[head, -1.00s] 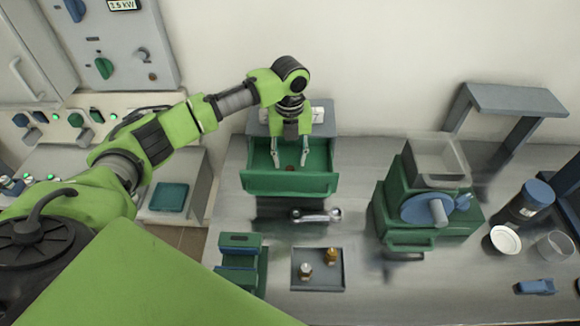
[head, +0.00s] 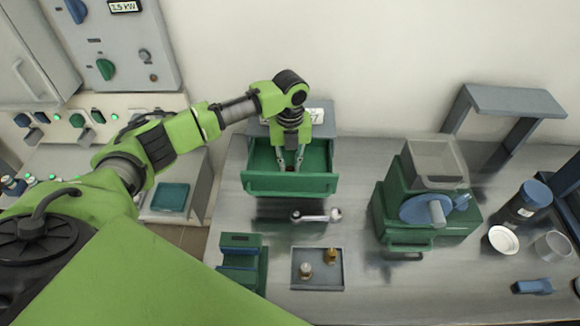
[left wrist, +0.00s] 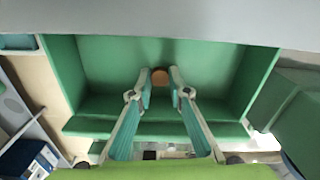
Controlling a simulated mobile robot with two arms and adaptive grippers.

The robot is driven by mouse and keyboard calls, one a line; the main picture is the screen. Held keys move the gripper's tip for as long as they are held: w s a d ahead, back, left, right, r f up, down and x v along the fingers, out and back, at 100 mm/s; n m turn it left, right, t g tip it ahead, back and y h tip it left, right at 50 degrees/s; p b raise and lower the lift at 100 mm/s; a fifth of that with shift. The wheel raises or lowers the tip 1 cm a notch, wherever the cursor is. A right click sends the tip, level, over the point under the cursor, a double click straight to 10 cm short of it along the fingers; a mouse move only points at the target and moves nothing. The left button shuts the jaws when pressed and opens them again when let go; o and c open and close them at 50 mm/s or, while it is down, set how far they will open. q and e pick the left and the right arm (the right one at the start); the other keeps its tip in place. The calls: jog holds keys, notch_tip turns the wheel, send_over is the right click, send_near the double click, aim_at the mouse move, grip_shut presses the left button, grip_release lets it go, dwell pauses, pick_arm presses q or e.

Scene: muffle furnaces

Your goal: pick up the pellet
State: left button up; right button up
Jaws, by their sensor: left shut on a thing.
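The pellet (left wrist: 160,76) is a small, round, brown piece in the open green drawer (left wrist: 108,75). In the left wrist view it sits between the tips of my left gripper (left wrist: 160,82), whose fingers are closed in on its two sides. In the head view my left gripper (head: 290,163) reaches down into the drawer (head: 290,184), and the pellet is hardly visible there. I cannot tell whether the pellet is clear of the drawer floor. My right gripper is not in view.
A wrench (head: 315,216) lies before the drawer. A grey tray (head: 318,284) with two small metal pieces and a green block (head: 240,245) stand nearer.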

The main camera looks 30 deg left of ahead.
aim_at(290, 169)
pick_arm(q)
jog(key=shift+r+b, duration=0.3)
jog(key=shift+r, duration=0.15)
notch_tip(290, 169, up, 2)
jog(key=shift+r+b, duration=0.15)
jog(key=shift+b, duration=0.5)
jog(key=s+d+r+b, duration=0.1)
jog(key=s+d+r, duration=0.1)
jog(key=s+r, duration=0.3)
jog(key=s+d+r+b, duration=0.2)
jog(key=s+r, duration=0.2)
jog(key=s, duration=0.4)
jog(key=shift+s+d+r, duration=0.15)
jog(key=shift+d+r, duration=0.1)
jog(key=shift+r, duration=0.15)
